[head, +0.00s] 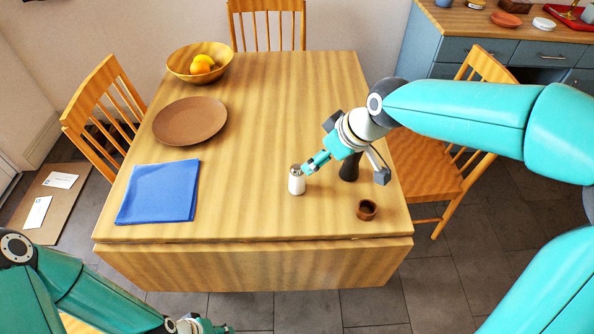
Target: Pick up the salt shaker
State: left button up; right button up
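The salt shaker (296,181) is white with a grey metal top and stands upright on the wooden table (255,130), right of the blue cloth. My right gripper (315,163) reaches in from the right, its fingertips just right of the shaker's top. They overlap or nearly touch the top in the picture; I cannot tell whether there is contact. The finger gap is too small to judge. My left gripper (204,326) is at the bottom edge, below the table's front, partly cut off; its opening cannot be made out.
A dark shaker or mill (349,168) stands under my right gripper, partly hidden. A small brown cup (367,210) is near the front right edge. A folded blue cloth (158,192), brown plate (190,121) and fruit bowl (180,66) lie left. Chairs surround the table.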

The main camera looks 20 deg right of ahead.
aim_at(297, 179)
jog(key=x, duration=1)
jog(key=shift+s+d+f, duration=0.1)
jog(key=shift+d+f, duration=0.05)
jog(key=shift+d, duration=0.1)
jog(key=shift+x, duration=3.05)
jog(key=shift+s, duration=0.15)
jog(key=c, duration=1.2)
jog(key=shift+c, duration=0.4)
